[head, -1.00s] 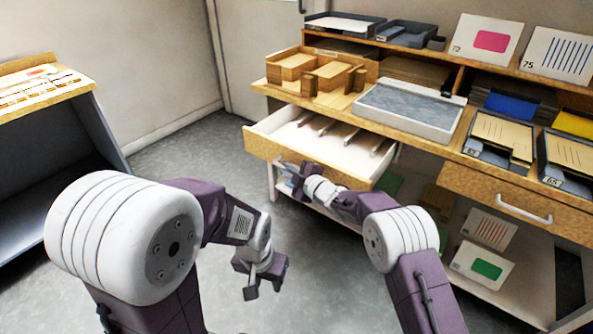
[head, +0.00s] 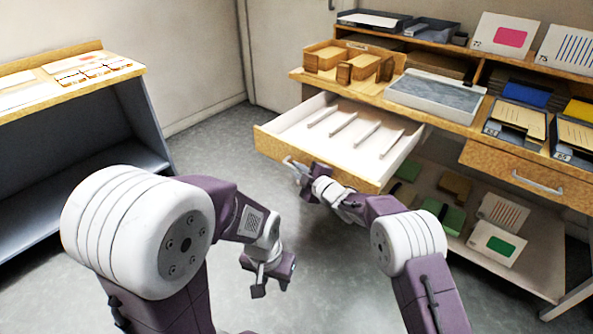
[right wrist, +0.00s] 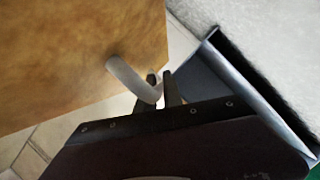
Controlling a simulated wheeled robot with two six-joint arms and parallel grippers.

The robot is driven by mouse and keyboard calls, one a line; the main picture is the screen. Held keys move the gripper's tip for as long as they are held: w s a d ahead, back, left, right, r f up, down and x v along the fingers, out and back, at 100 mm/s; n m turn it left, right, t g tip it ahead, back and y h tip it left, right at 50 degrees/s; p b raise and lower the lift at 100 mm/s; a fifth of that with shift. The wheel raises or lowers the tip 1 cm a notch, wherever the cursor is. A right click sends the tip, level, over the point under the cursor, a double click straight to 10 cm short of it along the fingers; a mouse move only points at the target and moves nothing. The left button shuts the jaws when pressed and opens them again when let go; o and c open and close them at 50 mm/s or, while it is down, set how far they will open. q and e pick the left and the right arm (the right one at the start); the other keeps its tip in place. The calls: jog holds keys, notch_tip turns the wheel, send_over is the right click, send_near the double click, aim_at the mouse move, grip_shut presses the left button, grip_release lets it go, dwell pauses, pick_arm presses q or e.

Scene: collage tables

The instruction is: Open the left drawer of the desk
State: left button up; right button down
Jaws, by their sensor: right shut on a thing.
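The left drawer (head: 272,146) of the wooden desk (head: 447,122) stands far out from under the desktop. Its white inside with several thin dividers shows in the head view. My right gripper (head: 301,174) is at the drawer's front. In the right wrist view my right gripper (right wrist: 160,82) is shut on the drawer's pale curved handle (right wrist: 130,76), beside the wooden drawer front (right wrist: 70,60). My left gripper (head: 269,283) hangs over the floor, lower than the drawer, with its fingers apart and nothing between them.
The closed right drawer (head: 484,162) has its own handle. A wooden organizer (head: 350,66) and a grey-topped tray (head: 436,92) stand on the desktop. A lower shelf (head: 455,242) holds boxes and cards. Another table (head: 62,88) stands at the left, with clear floor between.

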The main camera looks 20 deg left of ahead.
jog(key=shift+s+a+f, duration=0.1)
jog(key=shift+s+f, duration=0.05)
jog(key=shift+f, duration=0.1)
jog(key=c, duration=1.9)
grip_release()
jog(key=shift+o, duration=0.7)
jog(key=shift+s+r, duration=0.1)
jog(key=shift+r, duration=0.05)
jog(key=shift+s+d+r, duration=0.15)
jog(key=shift+d, duration=0.1)
jog(key=p+v, duration=0.2)
jog(key=v, duration=0.6)
jog(key=shift+d+p, duration=0.2)
jog(key=shift+p, duration=0.1)
jog(key=shift+s, duration=0.15)
